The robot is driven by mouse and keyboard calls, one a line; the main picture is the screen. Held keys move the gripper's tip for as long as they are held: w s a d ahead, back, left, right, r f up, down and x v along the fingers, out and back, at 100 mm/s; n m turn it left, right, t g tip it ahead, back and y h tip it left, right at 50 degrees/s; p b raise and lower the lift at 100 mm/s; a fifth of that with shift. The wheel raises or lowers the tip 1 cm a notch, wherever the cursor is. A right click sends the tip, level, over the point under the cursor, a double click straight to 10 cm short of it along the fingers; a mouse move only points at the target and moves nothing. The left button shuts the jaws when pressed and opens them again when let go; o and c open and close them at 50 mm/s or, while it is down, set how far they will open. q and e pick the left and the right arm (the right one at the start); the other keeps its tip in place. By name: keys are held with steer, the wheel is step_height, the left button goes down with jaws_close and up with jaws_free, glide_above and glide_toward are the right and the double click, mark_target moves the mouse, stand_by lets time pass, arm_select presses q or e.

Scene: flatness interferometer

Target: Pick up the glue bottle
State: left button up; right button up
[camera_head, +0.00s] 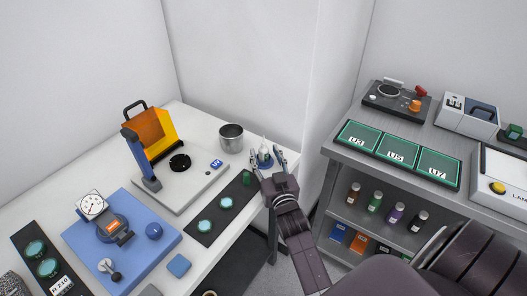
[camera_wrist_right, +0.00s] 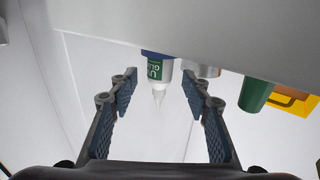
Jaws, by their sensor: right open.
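The glue bottle (camera_head: 265,147) is small and white with a pointed nozzle, standing near the right end of the white table. In the right wrist view the bottle (camera_wrist_right: 160,72) appears inverted, with a green label, clear tip and a blue part at its base. My right gripper (camera_head: 267,163) is open, with its fingers on either side of the bottle in the head view. In the right wrist view the gripper (camera_wrist_right: 160,92) has nothing between its pads, and the bottle is ahead of the fingertips, about centred. My left gripper is not in view.
A metal cup (camera_head: 231,138) stands left of the bottle, and a small green cylinder (camera_head: 247,177) is close to the gripper. An orange-shielded instrument (camera_head: 150,135) stands farther left. A grey shelf unit (camera_head: 333,155) with trays and small bottles is at the right.

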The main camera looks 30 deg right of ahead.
steer(key=x, duration=0.2)
steer(key=shift+w+d, duration=0.15)
steer(key=shift+w, duration=0.1)
jaws_close()
step_height(320, 180, up, 20)
stand_by(0.7)
